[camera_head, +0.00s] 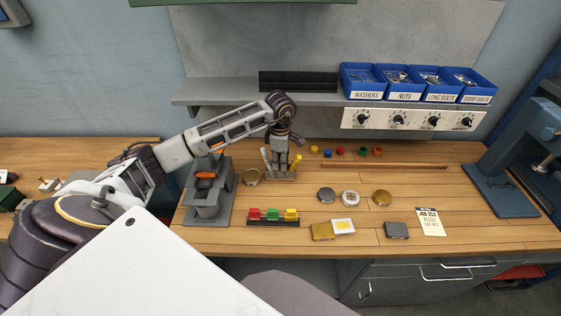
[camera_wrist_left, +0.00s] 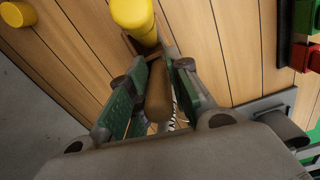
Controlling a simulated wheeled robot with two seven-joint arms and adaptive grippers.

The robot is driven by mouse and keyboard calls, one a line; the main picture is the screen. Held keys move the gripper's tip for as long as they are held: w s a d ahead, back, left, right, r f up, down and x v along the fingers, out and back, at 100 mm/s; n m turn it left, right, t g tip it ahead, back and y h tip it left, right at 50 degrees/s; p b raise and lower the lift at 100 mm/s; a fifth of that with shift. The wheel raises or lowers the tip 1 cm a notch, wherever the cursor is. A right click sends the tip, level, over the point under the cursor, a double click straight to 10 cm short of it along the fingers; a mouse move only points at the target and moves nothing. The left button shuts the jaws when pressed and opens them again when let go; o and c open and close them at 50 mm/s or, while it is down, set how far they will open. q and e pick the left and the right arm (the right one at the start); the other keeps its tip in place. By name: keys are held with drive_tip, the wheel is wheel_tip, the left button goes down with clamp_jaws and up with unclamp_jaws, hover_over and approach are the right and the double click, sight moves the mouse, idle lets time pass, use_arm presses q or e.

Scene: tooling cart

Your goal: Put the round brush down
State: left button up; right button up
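The brush's far end is hidden. A yellow-topped tool (camera_head: 297,162) stands just right of the fingers, and its yellow top (camera_wrist_left: 135,16) is close beyond them in the wrist view. My right gripper is not in view.
A grey vise-like fixture (camera_head: 207,205) stands left of the stand. A black rack of coloured blocks (camera_head: 273,222) lies in front. Round discs (camera_head: 350,198), small blocks and a paper card (camera_head: 431,222) lie to the right. Blue bins (camera_head: 404,85) sit on the shelf above. Bare wood shows at right.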

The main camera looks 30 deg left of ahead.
use_arm(q)
drive_tip(key=shift+o, duration=1.2)
drive_tip(key=shift+p, duration=0.3)
drive_tip(key=shift+w+a+r+b, duration=0.1)
drive_tip(key=shift+r+b, duration=0.85)
drive_tip(key=shift+r, duration=1.7)
drive_tip(key=shift+r+b, duration=0.45)
drive_tip(key=shift+r, duration=3.85)
